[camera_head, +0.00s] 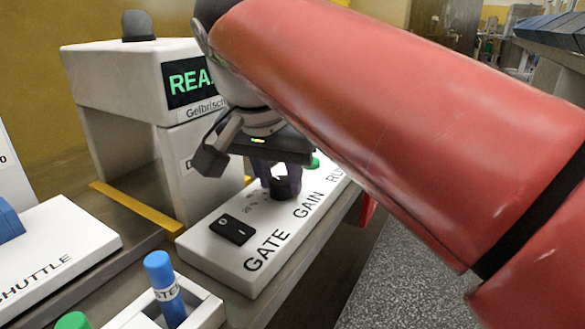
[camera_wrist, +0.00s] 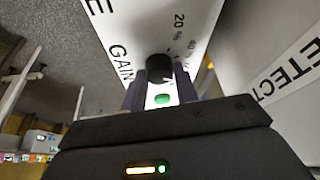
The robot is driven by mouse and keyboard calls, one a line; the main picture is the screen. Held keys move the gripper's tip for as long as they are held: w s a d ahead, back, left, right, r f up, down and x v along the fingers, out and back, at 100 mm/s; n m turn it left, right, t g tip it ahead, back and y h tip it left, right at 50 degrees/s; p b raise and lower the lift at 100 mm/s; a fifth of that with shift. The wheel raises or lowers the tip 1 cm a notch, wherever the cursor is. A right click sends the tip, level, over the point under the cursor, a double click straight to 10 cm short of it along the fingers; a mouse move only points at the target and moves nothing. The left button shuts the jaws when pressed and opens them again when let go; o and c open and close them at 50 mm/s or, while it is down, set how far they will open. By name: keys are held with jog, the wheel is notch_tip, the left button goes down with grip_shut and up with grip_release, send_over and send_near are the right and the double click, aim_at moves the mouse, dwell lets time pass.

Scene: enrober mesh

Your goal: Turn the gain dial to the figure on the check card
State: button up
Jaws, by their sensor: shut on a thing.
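The gain dial (camera_head: 288,189) is a black knob on the white control panel (camera_head: 215,254), above the printed word GAIN. My gripper (camera_head: 277,178) is shut on the dial, one finger on each side, as the wrist view also shows (camera_wrist: 160,84). The dial's pointer setting cannot be read. No check card can be made out for certain; a white board (camera_head: 8,175) at the left edge shows only a cut-off 0.
A black GATE switch (camera_head: 232,229) sits beside the dial, and a green button (camera_head: 314,163) lies beyond it. The detector housing (camera_head: 120,85) has a partly hidden green display (camera_head: 190,82). A blue-capped tube (camera_head: 163,285) stands in a white holder in front. The SHUTTLE block (camera_head: 60,245) is left.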

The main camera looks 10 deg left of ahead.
dwell(0.5)
jog(key=o, duration=1)
jog(key=shift+r, duration=0.1)
jog(key=v, duration=0.7)
jog(key=shift+s+a+r, duration=0.1)
jog(key=shift+s+r, duration=0.05)
jog(key=shift+r, duration=0.15)
